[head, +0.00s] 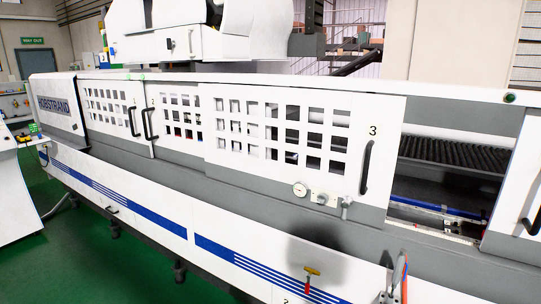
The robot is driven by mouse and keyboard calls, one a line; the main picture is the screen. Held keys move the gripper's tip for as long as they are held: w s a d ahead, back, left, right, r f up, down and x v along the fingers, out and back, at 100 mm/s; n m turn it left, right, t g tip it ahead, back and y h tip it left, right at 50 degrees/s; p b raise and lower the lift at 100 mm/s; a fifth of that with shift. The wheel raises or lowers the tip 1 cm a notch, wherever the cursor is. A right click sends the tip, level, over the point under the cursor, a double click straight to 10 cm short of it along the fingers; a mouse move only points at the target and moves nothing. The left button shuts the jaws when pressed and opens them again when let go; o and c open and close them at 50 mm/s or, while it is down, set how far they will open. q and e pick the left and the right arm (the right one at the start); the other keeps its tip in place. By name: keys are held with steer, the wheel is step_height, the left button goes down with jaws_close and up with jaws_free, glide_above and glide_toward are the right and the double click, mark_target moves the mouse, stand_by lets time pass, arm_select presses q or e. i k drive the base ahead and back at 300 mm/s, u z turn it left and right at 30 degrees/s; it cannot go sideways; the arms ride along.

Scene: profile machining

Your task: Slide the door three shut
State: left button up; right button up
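Door three (235,150) is a white sliding panel with square window holes and the number 3 near its upper right. Its black vertical handle (365,168) is by the right edge. The door stands open: a wide gap (445,160) lies to its right, showing a dark ribbed cover and a blue rail inside. Neither of my grippers is in view, and nothing visible touches the handle.
Door two (180,122) and another windowed door (108,108) are to the left. A white panel (518,195) with a black handle borders the gap's right side. A red-and-grey tool-like object (401,275) stands in front.

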mark_target(374, 133)
steer(key=k, duration=0.6)
steer(key=z, duration=0.85)
steer(key=i, duration=1.3)
steer(key=u, duration=0.25)
